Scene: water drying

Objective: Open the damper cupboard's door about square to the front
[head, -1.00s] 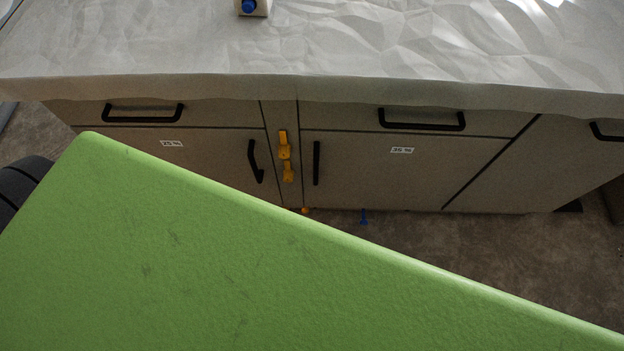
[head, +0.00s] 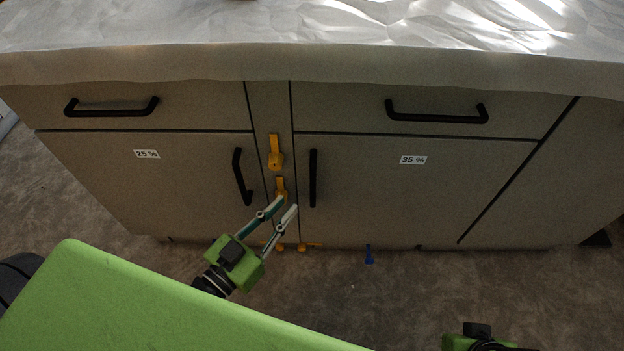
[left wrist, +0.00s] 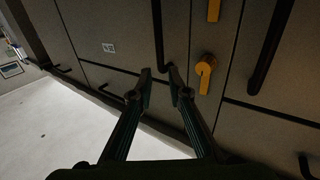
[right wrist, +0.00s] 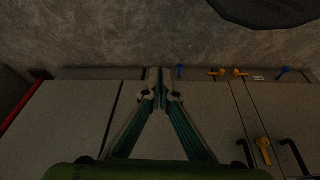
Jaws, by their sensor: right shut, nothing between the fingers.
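Two low cupboard doors show, both shut: the left door marked 25 % (head: 120,185) and the damper cupboard's door marked 35 % (head: 400,205). The 35 % door's black upright handle (head: 313,178) is by its left edge. My left gripper (head: 288,203) is open and empty, low and left of that handle, in front of the strip between the doors. In the left wrist view the handle (left wrist: 158,35) lines up with the gap between the fingertips; I cannot tell the distance. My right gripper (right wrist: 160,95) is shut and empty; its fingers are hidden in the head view.
Orange turn-latches (head: 275,155) sit on the strip between the doors. The 25 % door's handle (head: 241,178) is close by on the left. A worktop (head: 330,62) overhangs above. The brown floor in front is clear.

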